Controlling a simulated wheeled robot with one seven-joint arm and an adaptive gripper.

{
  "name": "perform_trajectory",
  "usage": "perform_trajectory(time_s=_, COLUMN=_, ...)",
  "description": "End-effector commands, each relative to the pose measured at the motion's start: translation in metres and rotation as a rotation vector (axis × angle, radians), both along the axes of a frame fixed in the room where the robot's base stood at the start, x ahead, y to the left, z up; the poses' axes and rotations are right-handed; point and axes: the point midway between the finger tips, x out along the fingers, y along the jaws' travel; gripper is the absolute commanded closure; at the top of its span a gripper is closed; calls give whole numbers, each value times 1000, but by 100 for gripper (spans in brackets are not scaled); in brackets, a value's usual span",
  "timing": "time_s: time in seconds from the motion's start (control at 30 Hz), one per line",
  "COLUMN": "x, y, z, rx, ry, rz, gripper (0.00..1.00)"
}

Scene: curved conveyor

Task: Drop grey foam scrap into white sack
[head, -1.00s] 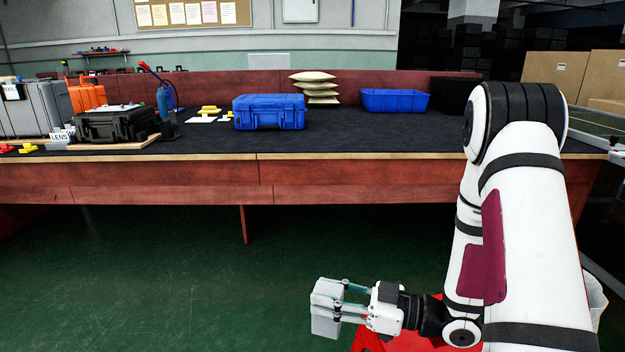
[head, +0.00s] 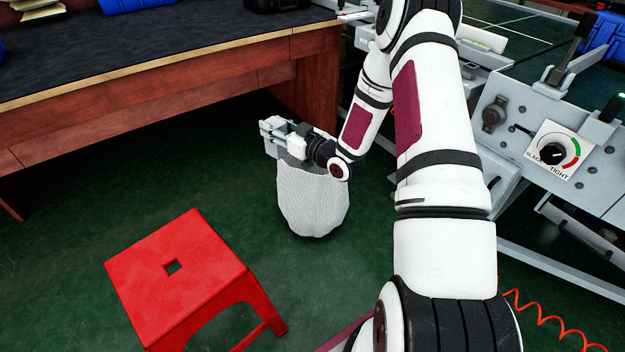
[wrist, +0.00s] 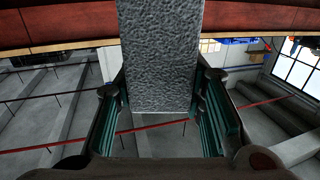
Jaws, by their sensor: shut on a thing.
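My gripper (wrist: 160,125) is shut on the grey foam scrap (wrist: 160,55), a rough-faced block standing out between the two fingers in the wrist view. In the head view my gripper (head: 277,133) is at the upper left of the white sack (head: 313,205). The sack is a ribbed white bag standing upright on the green floor. My gripper and wrist cover much of its mouth, so its inside is hidden. I cannot tell whether the scrap is over the opening or beyond its far left rim.
A red stool (head: 190,270) stands on the floor at the lower left. A dark-topped wooden bench (head: 200,85) is behind the sack. The conveyor frame with a tension dial (head: 554,151) is at the right. Floor between stool and sack is clear.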

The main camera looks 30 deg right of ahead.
Motion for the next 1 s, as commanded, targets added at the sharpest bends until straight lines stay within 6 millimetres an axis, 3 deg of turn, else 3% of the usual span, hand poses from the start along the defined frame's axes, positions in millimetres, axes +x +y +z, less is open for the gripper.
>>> perform_trajectory(time_s=0.1, x=45, y=-46, z=-13, rx=6, ry=-1, rz=-219, gripper=74)
perform_trajectory(time_s=0.2, x=71, y=-85, z=-26, rx=6, ry=1, rz=-405, gripper=74)
perform_trajectory(time_s=0.4, x=93, y=-155, z=-59, rx=4, ry=3, rz=-727, gripper=74)
perform_trajectory(time_s=0.5, x=95, y=-175, z=-72, rx=0, ry=4, rz=-822, gripper=74)
perform_trajectory(time_s=0.67, x=94, y=-187, z=-81, rx=-1, ry=1, rz=-885, gripper=74)
perform_trajectory(time_s=1.0, x=94, y=-189, z=-107, rx=-1, ry=2, rz=-889, gripper=74)
